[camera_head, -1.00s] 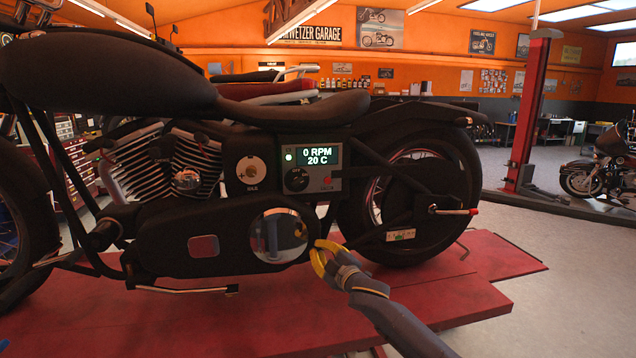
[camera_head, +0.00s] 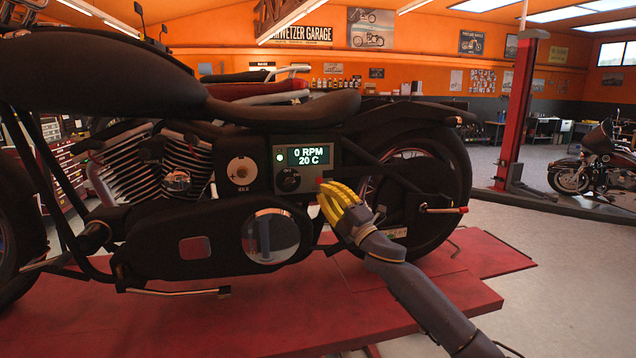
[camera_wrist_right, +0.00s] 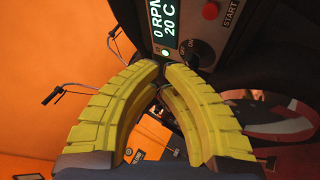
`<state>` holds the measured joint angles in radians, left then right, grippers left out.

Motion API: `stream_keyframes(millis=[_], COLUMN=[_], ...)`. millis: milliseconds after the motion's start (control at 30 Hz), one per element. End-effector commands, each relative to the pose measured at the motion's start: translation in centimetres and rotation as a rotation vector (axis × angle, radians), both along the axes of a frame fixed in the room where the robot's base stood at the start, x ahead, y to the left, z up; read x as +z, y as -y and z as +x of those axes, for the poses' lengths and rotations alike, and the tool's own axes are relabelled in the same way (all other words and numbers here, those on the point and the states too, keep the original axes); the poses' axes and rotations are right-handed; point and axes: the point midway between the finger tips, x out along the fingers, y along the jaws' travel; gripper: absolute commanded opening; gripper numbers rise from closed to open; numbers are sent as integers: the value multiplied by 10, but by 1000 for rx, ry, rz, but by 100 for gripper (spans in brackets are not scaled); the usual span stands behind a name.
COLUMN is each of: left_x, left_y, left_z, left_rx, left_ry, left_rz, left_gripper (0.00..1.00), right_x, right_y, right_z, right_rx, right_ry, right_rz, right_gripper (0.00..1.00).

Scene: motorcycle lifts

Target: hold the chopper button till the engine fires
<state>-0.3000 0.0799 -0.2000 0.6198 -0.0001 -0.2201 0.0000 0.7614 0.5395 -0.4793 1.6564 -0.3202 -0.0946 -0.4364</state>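The black chopper (camera_head: 230,110) stands on a red lift. Its control box shows a screen (camera_head: 309,156) reading 0 RPM and 20 C, with a lit green lamp (camera_head: 280,157) and a black ON/OFF knob (camera_head: 289,180). The red START button (camera_wrist_right: 210,11) shows at the top of the right wrist view, ahead of the fingers and apart from them. In the head view my right gripper (camera_head: 327,190) is in front of the box's lower right corner, largely covering the button area. Its yellow fingers (camera_wrist_right: 164,66) curve together at the tips, with nothing held. My left gripper is not in view.
The red lift platform (camera_head: 240,322) lies under the chopper. A round chrome cover (camera_head: 270,237) and a rear wheel (camera_head: 440,190) flank my right gripper. A red lift post (camera_head: 515,115) and another motorcycle (camera_head: 592,168) stand at the right. Floor at right is clear.

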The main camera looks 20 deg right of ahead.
Motion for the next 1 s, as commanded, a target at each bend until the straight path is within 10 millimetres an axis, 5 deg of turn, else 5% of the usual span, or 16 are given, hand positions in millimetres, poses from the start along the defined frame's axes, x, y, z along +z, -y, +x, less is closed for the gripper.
stream_keyframes(millis=[367,1000], left_x=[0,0], left_y=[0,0], left_z=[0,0], left_rx=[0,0], left_ry=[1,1], left_rz=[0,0], left_gripper=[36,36], right_x=[-1,0], right_y=[0,1], right_z=[10,77], right_rx=[0,-1], right_ry=[-2,-2], right_rz=[2,2], right_gripper=[0,0])
